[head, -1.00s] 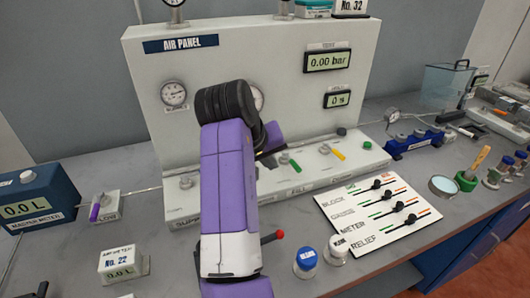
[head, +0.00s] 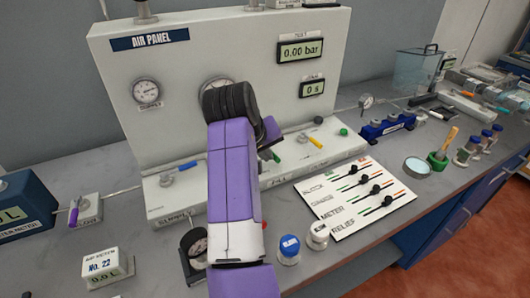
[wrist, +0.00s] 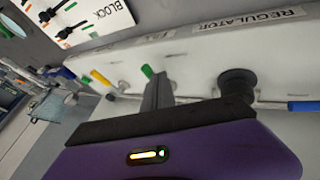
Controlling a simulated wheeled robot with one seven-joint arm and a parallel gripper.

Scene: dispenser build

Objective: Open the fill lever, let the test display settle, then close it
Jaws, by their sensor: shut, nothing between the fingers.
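The fill lever has a green handle (head: 275,156) above the FILL label on the air panel's base. Its green tip (wrist: 147,71) shows in the wrist view right at the end of my fingers, which hide the rest of it. My gripper (wrist: 158,82) is shut and empty, beside or against the lever; I cannot tell if they touch. In the head view my purple arm partly hides the gripper (head: 265,153). The test display (head: 300,50) reads 0.00 bar. The smaller timer display (head: 312,88) below it reads 0 s.
A blue-handled lever (head: 187,165) is at the supply end, a yellow-handled one (head: 316,147) to the right. The black regulator knob (wrist: 238,82) stands close to my fingers.

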